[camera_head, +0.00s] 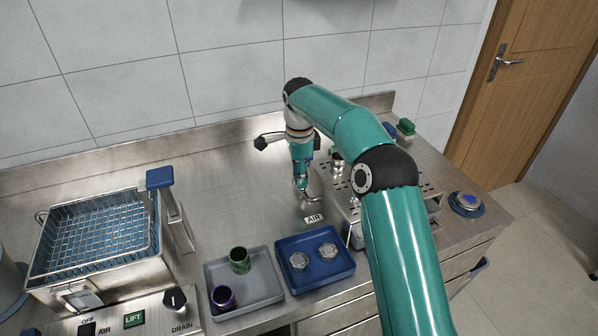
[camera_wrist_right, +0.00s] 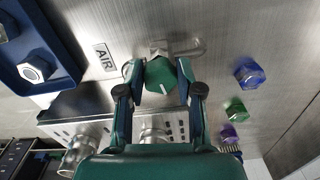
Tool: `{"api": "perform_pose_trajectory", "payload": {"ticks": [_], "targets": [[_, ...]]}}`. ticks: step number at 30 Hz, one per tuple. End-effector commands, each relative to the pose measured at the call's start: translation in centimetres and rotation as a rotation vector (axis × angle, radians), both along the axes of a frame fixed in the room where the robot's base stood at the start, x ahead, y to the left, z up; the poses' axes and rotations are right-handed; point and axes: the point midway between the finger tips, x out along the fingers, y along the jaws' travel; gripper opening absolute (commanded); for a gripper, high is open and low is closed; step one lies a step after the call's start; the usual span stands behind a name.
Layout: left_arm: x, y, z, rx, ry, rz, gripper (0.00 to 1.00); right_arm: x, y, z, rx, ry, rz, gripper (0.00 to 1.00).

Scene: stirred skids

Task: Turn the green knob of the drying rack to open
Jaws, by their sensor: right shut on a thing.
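The green knob (camera_wrist_right: 160,75) shows in the right wrist view, with a pale mark on its face, beside the metal fitting on the worktop. My right gripper (camera_wrist_right: 158,73) has its two fingertips on either side of the knob and is shut on it. In the head view the right gripper (camera_head: 303,188) points down at the worktop just behind the AIR label (camera_head: 314,218); the knob is hardly visible there. The perforated metal drying rack (camera_head: 352,222) stands right of the gripper, partly hidden by my right arm. My left gripper is out of view.
A blue tray (camera_head: 342,274) with two metal hex pieces and a grey tray (camera_head: 273,296) with a green and a purple cup lie in front. A steel tank (camera_head: 101,274) with a wire basket stands left. A blue-based piece (camera_head: 467,204) is near the right edge. The back-left worktop is clear.

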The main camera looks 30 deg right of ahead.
Motion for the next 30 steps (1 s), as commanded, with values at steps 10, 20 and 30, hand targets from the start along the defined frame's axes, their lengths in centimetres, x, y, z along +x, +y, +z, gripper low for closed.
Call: {"api": "perform_pose_trajectory", "payload": {"ticks": [10, 20, 30], "targets": [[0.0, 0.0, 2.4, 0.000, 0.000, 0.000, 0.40, -0.1, 0.0, 0.4, 0.001, -0.004, 0.305, 0.01], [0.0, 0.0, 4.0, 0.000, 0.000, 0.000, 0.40, -0.2, 0.0, 0.3, 0.000, -0.006, 0.618, 0.01], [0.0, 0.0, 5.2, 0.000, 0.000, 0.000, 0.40, -0.3, -0.1, 0.3, -0.002, -0.007, 0.940, 0.01]]}}
